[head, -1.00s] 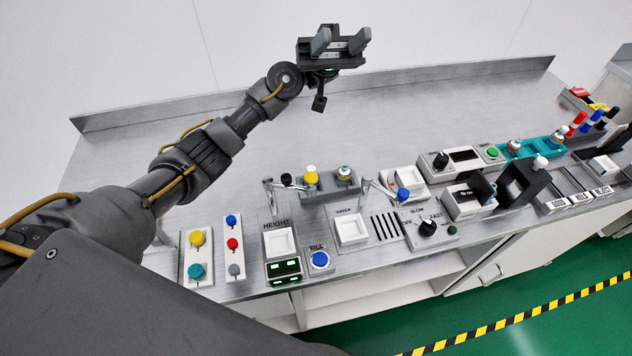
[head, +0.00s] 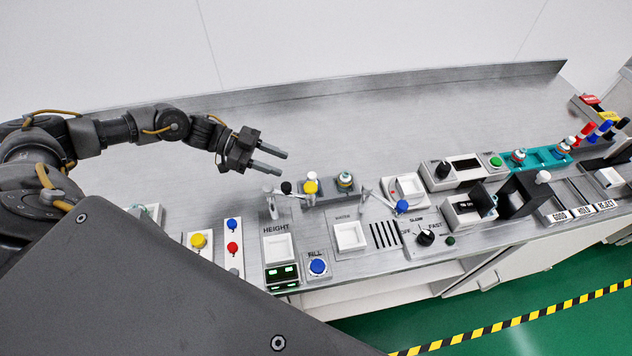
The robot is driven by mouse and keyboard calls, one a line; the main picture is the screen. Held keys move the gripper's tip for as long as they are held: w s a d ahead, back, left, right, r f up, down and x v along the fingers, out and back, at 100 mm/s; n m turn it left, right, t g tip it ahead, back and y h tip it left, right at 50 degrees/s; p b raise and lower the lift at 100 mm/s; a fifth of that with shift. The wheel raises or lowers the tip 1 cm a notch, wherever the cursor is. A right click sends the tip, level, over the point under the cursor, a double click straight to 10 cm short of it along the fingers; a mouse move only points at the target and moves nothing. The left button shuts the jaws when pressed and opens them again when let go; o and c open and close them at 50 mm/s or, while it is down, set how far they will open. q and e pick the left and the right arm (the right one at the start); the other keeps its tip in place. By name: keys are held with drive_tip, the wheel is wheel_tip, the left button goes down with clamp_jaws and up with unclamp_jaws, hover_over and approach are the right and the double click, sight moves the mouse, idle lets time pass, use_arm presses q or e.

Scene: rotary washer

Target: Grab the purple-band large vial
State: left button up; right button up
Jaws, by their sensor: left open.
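No purple band can be made out on any vial at this size. A small vial with a pale top (head: 345,181) stands in a grey holder (head: 325,199) at the middle front of the bench. More small vials, one at the left end (head: 518,156), stand in a teal rack (head: 545,158) on the right. My left gripper (head: 283,164) is open and empty, its fingers pointing right. In the picture it is just above and left of the grey holder, apart from the vial. My right gripper is not in view.
A yellow knob (head: 311,186) and a black knob (head: 286,187) stand close below the left gripper. Panels with a blue button (head: 318,266) and a speed dial (head: 426,237) line the front. The back of the bench (head: 400,120) is clear.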

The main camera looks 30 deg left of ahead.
sight(312, 179)
use_arm(q)
drive_tip(key=p+x, duration=0.1)
drive_tip(key=x, duration=0.2)
drive_tip(key=p+x, duration=0.1)
drive_tip(key=x, duration=0.1)
drive_tip(key=shift+d+f, duration=0.25)
drive_tip(key=shift+f, duration=0.25)
drive_tip(key=shift+d+p, duration=0.25)
drive_tip(key=shift+p, duration=0.15)
drive_tip(key=p+x, duration=0.2)
drive_tip(key=x, duration=0.1)
drive_tip(key=shift+d+f, duration=0.25)
drive_tip(key=shift+f, duration=0.05)
drive_tip(key=shift+w+d+f+p, duration=0.2)
drive_tip(key=shift+d+f+p, duration=0.1)
drive_tip(key=shift+d, duration=0.1)
clamp_jaws()
